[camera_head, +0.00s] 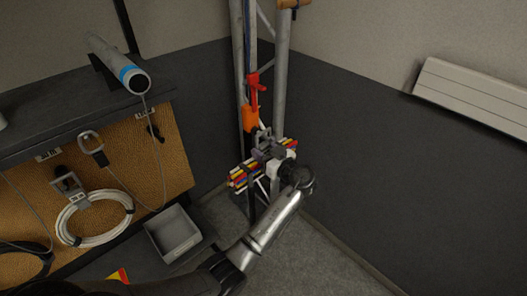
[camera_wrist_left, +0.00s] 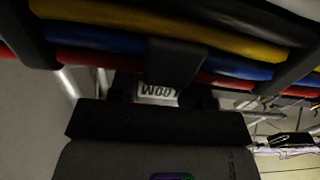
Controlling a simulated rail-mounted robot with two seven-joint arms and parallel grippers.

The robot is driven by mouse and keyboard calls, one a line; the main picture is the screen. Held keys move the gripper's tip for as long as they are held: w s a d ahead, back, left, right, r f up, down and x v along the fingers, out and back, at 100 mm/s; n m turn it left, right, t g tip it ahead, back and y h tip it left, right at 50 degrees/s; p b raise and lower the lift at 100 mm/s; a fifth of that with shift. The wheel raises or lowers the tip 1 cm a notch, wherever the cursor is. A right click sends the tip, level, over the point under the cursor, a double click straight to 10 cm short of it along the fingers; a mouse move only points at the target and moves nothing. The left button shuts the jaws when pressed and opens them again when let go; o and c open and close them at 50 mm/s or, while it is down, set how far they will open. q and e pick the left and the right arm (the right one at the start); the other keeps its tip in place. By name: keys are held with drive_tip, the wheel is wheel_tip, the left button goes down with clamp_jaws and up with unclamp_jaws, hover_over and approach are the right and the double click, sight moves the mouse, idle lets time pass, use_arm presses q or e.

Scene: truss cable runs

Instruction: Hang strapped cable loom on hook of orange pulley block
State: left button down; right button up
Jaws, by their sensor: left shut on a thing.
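The strapped cable loom (camera_head: 240,179) is a bundle of red, yellow, blue, white and black cables, held in the air in front of the truss (camera_head: 279,75).
At left, a bench carries a grey cylinder with a blue band (camera_head: 125,69). A coiled white cable (camera_head: 70,222) hangs on the brown panel (camera_head: 148,170). A grey bin (camera_head: 172,236) stands below. A white radiator (camera_head: 470,95) is on the right wall; the floor right is clear.

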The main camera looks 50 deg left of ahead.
use_arm(q)
drive_tip(key=shift+r, duration=0.15)
drive_tip(key=c, duration=1)
unclamp_jaws()
drive_tip(key=o, duration=0.5)
drive_tip(key=shift+f, duration=0.2)
drive_tip(key=d+p, duration=0.1)
drive_tip(key=d, duration=1.2)
drive_tip(key=shift+w+d+r, duration=0.1)
drive_tip(key=shift+w+d, duration=0.05)
drive_tip(key=shift+d, duration=0.25)
